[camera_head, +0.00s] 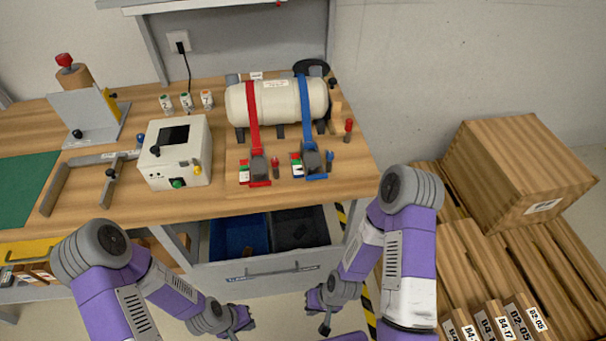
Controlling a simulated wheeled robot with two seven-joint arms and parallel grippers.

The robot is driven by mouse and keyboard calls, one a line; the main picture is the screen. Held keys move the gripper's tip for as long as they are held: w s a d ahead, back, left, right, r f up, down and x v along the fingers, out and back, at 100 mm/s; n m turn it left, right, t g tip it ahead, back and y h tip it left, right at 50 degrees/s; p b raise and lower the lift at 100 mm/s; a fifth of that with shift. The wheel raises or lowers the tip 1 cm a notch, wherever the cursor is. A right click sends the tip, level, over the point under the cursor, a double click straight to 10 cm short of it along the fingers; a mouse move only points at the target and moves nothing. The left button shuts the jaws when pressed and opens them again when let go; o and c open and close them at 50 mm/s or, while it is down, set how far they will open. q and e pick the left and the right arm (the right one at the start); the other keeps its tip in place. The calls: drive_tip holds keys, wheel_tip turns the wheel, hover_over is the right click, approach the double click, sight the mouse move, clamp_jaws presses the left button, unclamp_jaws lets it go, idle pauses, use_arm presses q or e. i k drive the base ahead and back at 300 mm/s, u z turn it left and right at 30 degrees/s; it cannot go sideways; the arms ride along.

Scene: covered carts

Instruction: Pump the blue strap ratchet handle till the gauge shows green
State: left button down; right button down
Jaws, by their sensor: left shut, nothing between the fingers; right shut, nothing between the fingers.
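A cream tank (278,102) lies on the wooden bench, held by a red strap (253,110) and a blue strap (304,100). The blue strap runs down to a ratchet (314,162) with a dark handle on the bench top. A small gauge block (297,166) with coloured bands sits at its left; its reading is too small to tell. My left gripper (245,320) is shut and empty, low in front of the bench. My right gripper (323,322) is shut and empty, also low in front, right of the left one. Both are apart from the ratchet.
A red strap ratchet (259,168) sits close left of the blue one. A white control box (175,152) stands further left. An open drawer (268,268) juts out below the bench, above my grippers in the picture. Wooden crates (520,170) fill the right side.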

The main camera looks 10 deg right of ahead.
sight(312, 159)
drive_tip(key=k, duration=1.1)
drive_tip(key=z, duration=0.7)
drive_tip(key=i, duration=1.2)
drive_tip(key=u, duration=0.55)
